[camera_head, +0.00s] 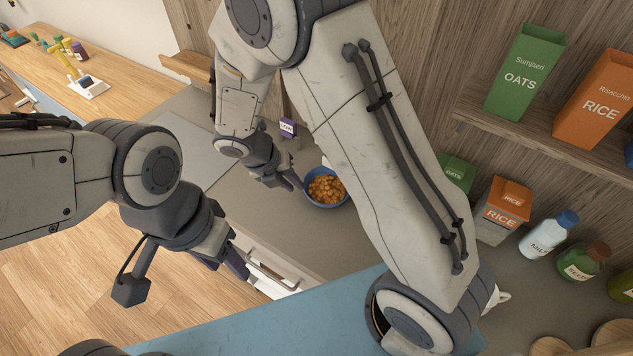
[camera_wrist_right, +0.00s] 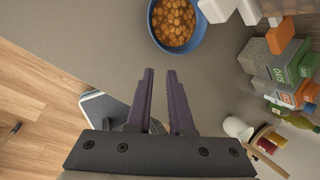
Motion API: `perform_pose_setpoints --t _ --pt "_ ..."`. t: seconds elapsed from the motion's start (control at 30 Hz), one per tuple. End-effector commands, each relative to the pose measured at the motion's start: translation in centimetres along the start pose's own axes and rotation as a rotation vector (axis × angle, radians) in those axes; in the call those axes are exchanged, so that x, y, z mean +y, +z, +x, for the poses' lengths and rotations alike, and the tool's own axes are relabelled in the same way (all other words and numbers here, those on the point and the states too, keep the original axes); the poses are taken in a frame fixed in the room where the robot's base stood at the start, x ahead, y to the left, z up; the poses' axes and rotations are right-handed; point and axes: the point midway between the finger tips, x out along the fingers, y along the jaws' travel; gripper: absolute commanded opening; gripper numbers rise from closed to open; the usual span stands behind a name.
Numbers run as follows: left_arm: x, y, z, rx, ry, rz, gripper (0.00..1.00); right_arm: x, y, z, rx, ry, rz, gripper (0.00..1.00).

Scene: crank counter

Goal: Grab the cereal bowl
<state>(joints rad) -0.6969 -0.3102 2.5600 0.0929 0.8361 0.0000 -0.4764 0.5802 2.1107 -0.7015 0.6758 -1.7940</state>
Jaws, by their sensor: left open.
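The cereal bowl (camera_head: 337,202) is blue and full of orange-brown pieces. It stands upright on the grey counter, partly beside my right forearm in the head view. It also shows at the top of the right wrist view (camera_wrist_right: 198,44), cut off by the frame edge. My right gripper (camera_head: 297,182) is just left of the bowl in the head view. In the right wrist view its purple fingers (camera_wrist_right: 160,72) are apart with nothing between them, short of the bowl. My left gripper (camera_head: 236,264) is open and empty, at the counter's front edge, away from the bowl.
A small purple-and-white box (camera_head: 288,128) stands behind the bowl. Right of my arm are a rice box (camera_head: 507,203), a milk bottle (camera_head: 549,233) and a green bottle (camera_head: 584,262). A shelf (camera_head: 560,140) holds more boxes.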

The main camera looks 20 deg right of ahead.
Motion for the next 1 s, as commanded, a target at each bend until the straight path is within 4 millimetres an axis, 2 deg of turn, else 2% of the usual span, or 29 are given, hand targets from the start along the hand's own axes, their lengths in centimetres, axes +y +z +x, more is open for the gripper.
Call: perform_pose_setpoints --t 0.1,0.2,0.3,0.6,0.73,1.0 --pt "0.1 0.0 -0.8 0.0 0.0 0.0 0.5 0.4 1.4 2.7 -0.01 -0.037 -0.292 0.2" --pt "0.1 -0.1 -1.0 0.0 0.0 0.0 0.5 0.9 2.0 4.1 -0.016 -0.053 -0.449 0.2" --pt "0.1 -0.1 -1.1 0.0 0.0 0.0 0.5 1.2 2.3 5.0 -0.019 -0.06 -0.524 0.2" --pt "0.1 -0.1 -1.4 0.0 0.0 0.001 0.5 1.4 2.5 9.1 -0.022 -0.061 -0.543 0.2" --pt "0.1 -0.1 -1.5 0.0 0.0 0.001 0.5 1.3 2.5 9.9 -0.022 -0.06 -0.542 0.2" --pt "0.2 -0.2 -2.8 0.0 0.0 0.003 0.5 1.0 2.7 13.2 -0.019 -0.06 -0.539 0.2"
